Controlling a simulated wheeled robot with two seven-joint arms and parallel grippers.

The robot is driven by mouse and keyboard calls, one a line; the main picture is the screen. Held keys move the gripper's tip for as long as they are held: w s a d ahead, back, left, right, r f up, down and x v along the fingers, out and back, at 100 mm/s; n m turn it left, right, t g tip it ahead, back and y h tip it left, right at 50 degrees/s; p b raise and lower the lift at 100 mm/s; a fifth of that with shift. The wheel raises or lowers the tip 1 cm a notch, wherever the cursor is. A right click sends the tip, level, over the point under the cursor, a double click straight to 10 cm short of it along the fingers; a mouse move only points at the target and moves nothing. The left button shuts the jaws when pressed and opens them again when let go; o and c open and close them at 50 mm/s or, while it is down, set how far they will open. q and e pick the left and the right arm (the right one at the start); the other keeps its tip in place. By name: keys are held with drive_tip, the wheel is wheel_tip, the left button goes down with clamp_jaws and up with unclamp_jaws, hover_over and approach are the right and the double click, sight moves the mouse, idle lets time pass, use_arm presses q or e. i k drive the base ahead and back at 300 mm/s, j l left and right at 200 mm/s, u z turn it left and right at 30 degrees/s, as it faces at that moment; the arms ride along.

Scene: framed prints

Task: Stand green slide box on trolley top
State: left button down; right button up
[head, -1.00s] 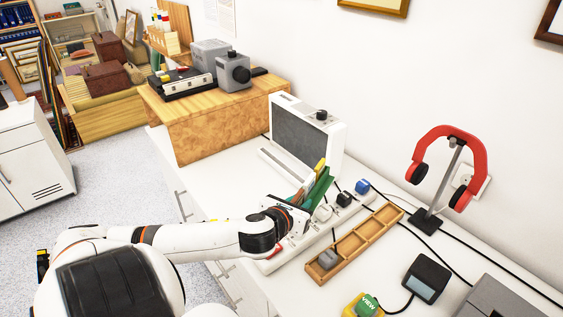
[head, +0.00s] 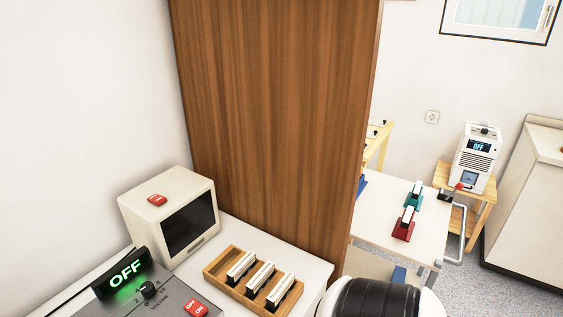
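A white-topped trolley (head: 375,222) with a metal handle at its right end stands beyond the tall brown wooden panel. On its top are a small green piece with a white upper part (head: 414,193) and a similar red piece (head: 404,224) nearer to me. I cannot tell whether the green piece is the green slide box. A blue piece (head: 362,182) is mostly hidden by the panel. Neither gripper is in view; only a white and black part of my own body shows at the bottom edge.
The tall brown panel (head: 275,110) divides the bench from the trolley. On the bench are a cream monitor (head: 170,215), a wooden tray (head: 222,280) with several white-labelled pieces, and a grey panel reading OFF (head: 125,272). A white device (head: 478,158) stands on a wooden stand behind the trolley.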

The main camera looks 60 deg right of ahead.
sight(381, 197)
drive_tip(key=k+u, duration=0.1)
drive_tip(key=u, duration=0.3)
drive_tip(key=k+l+u, duration=0.1)
drive_tip(key=u, duration=0.3)
drive_tip(key=k+l+u, duration=0.1)
drive_tip(key=k+u, duration=0.25)
drive_tip(key=k, duration=0.25)
drive_tip(key=k+u, duration=0.3)
drive_tip(key=k, duration=0.3)
drive_tip(key=k+j+u, duration=0.35)
drive_tip(key=k, duration=0.2)
drive_tip(key=k+l+u, duration=0.2)
drive_tip(key=k+u, duration=0.75)
drive_tip(key=k, duration=0.2)
drive_tip(key=k+j+u, duration=0.25)
drive_tip(key=k+u, duration=0.25)
drive_tip(key=k+l+z, duration=0.1)
drive_tip(key=k+z, duration=0.25)
drive_tip(key=k+l+z, duration=0.15)
drive_tip(key=k+z, duration=0.25)
drive_tip(key=z, duration=3.2)
drive_tip(key=j, duration=0.1)
